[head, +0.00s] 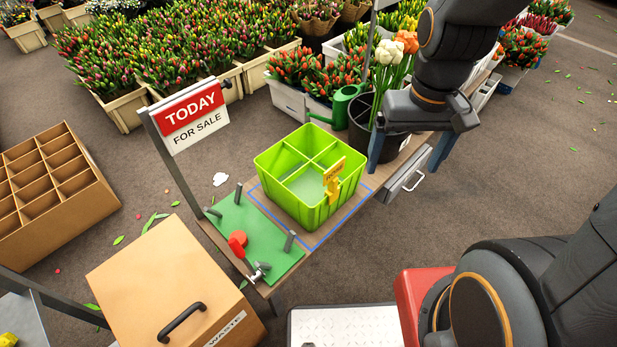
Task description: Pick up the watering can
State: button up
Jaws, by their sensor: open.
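The green watering can (343,104) stands at the far end of the narrow wooden bench, its spout pointing left. Its right side is partly hidden behind a dark bucket (360,126) of white and orange tulips. My gripper (410,155) is open, with its two blue-grey fingers pointing down and spread wide. In the picture it is right of the can and overlaps the bucket's right side.
A lime-green divided crate (271,187) with a yellow tool (333,180) at its rim sits mid-bench. A green mat (240,235) with pegs and a red-handled tool (238,245) lies nearer. A "TODAY FOR SALE" sign (192,117) rises at left. Tulip crates (122,105) stand behind.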

aim_at(343, 96)
jog(key=z, duration=0.1)
jog(key=k, duration=0.4)
jog(key=z, duration=1.1)
jog(key=i, duration=0.6)
jog(key=u, duration=1)
jog(key=i, duration=0.5)
jog(key=u, duration=0.55)
